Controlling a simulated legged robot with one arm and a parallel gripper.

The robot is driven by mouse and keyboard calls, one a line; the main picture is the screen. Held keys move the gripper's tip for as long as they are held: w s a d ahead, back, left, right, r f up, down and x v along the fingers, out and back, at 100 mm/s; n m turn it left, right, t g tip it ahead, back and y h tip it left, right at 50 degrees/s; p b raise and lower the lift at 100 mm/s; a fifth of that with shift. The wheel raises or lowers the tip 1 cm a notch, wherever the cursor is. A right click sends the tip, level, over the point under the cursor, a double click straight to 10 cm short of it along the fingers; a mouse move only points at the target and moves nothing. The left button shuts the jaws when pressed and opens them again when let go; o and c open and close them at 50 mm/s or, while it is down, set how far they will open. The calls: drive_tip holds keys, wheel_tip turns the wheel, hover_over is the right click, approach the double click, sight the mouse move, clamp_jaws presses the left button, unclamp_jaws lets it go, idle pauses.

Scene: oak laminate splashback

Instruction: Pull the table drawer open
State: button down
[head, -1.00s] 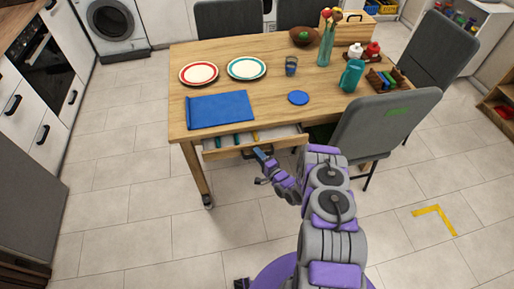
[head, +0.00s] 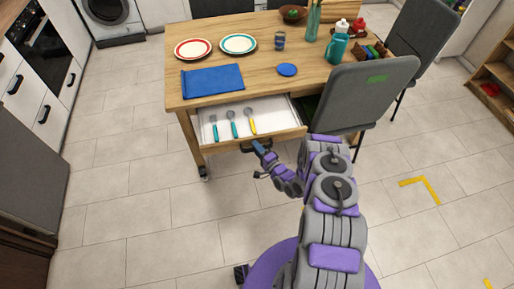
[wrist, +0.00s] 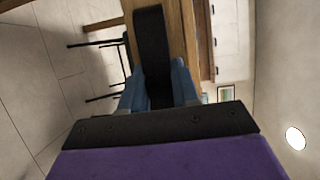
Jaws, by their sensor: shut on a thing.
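The table drawer (head: 272,112) is partly open under the wooden table (head: 330,76). Its white inside shows several utensils, two with teal handles (head: 233,128) and one with a yellow handle (head: 252,127). My gripper (head: 259,148) is at the dark handle (head: 248,147) on the drawer front. In the wrist view my blue fingers (wrist: 160,88) are shut around the dark handle (wrist: 152,45), with the wooden drawer front behind it. The exact contact of the fingertips is partly hidden by the handle.
A grey chair (head: 358,98) stands close to the right of the drawer. A blue mat (head: 212,81), two plates (head: 238,44) and a blue coaster (head: 287,70) lie on the table. The tiled floor (head: 130,200) left of my arm is clear.

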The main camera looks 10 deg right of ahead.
drive_tip(key=shift+s+f, duration=0.1)
drive_tip(key=shift+f, duration=0.05)
drive_tip(key=c, duration=1)
unclamp_jaws()
drive_tip(key=shift+c, duration=0.2)
drive_tip(key=shift+o, duration=0.6)
drive_tip(key=p+v, duration=0.3)
drive_tip(key=v, duration=1.4)
drive_tip(key=shift+d, duration=0.1)
